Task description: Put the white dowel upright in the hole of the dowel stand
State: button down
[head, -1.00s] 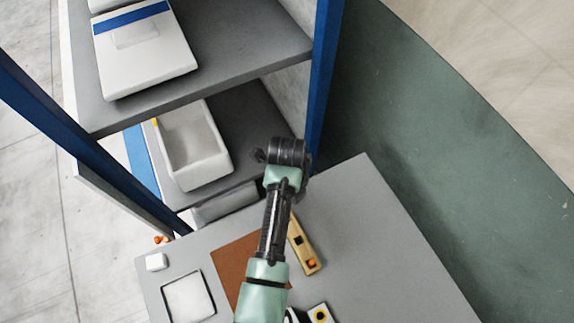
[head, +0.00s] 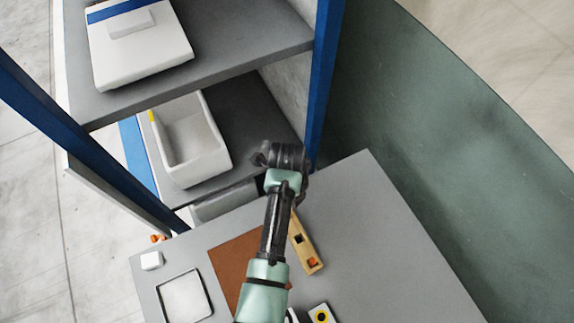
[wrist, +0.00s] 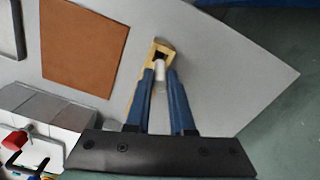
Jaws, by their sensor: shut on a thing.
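The white dowel (wrist: 160,73) is between the two blue fingers of my gripper (wrist: 160,80) in the wrist view. The gripper is shut on it. The wooden dowel stand (wrist: 163,44) lies just beyond the fingertips, and its dark hole (wrist: 158,56) shows by the dowel's far end. I cannot tell whether the dowel's end is inside the hole or above it. In the head view the stand (head: 305,252) lies on the grey table beside my arm, with a dark opening and an orange spot. The dowel and fingertips are hidden there.
A brown mat (head: 232,262) lies left of the stand. A square white tray (head: 184,298) and a small white block (head: 151,261) are farther left. A shelf rack with a white bin (head: 190,145) stands behind. The table's right side is clear.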

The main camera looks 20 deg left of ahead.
jog(key=shift+f, duration=0.6)
jog(key=shift+p, duration=0.35)
dwell(1.4)
jog(key=shift+f+b, duration=2)
jog(key=shift+f, duration=0.55)
jog(key=c, duration=0.7)
grip_release()
jog(key=shift+r, duration=0.1)
notch_tip(320, 180, up, 13)
jog(key=shift+f+b, duration=0.1)
jog(key=shift+b, duration=0.6)
